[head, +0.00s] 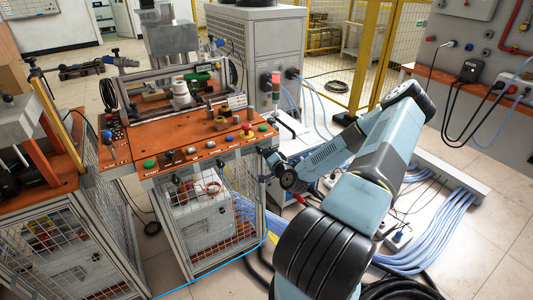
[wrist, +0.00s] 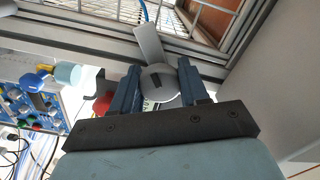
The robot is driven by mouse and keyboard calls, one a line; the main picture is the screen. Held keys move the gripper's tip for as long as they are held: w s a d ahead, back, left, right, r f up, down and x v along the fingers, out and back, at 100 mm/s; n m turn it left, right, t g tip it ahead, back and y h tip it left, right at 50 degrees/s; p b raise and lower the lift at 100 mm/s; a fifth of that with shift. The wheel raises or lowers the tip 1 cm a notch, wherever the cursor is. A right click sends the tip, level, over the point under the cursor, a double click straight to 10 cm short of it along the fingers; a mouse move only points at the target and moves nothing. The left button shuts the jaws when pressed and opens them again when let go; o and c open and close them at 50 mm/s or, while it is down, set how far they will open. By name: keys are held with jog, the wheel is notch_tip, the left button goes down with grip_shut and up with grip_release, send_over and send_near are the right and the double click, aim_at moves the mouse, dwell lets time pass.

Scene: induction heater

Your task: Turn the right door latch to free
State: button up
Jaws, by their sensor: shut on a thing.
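The right door latch (wrist: 160,84) shows in the wrist view as a round grey knob with a dark slot and a flat grey tab pointing up and slightly left. It sits at the grey metal frame of the mesh door (wrist: 214,22). My gripper (wrist: 159,70) has one dark blue finger on each side of the knob and is shut on it. In the head view my gripper (head: 270,157) is at the right front edge of the orange-topped bench (head: 205,133). The latch is too small and covered there to make out.
The bench top carries buttons and a fixture (head: 185,90). A caged bench (head: 60,195) stands at the left. Light blue cables (head: 440,225) and a power strip (head: 398,238) lie on the floor at right. A yellow mesh fence (head: 372,55) stands behind.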

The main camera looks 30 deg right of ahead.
jog(key=n, duration=0.6)
jog(key=shift+s+f+n, duration=0.1)
jog(key=shift+f+n, duration=0.1)
jog(key=shift+n, duration=0.1)
jog(key=n, duration=0.6)
jog(key=shift+d, duration=0.15)
jog(key=shift+r+n, duration=0.1)
jog(key=shift+n, duration=0.2)
jog(key=o, duration=1)
jog(key=s, duration=1.3)
jog(key=shift+s+d, duration=0.15)
jog(key=shift+s, duration=0.15)
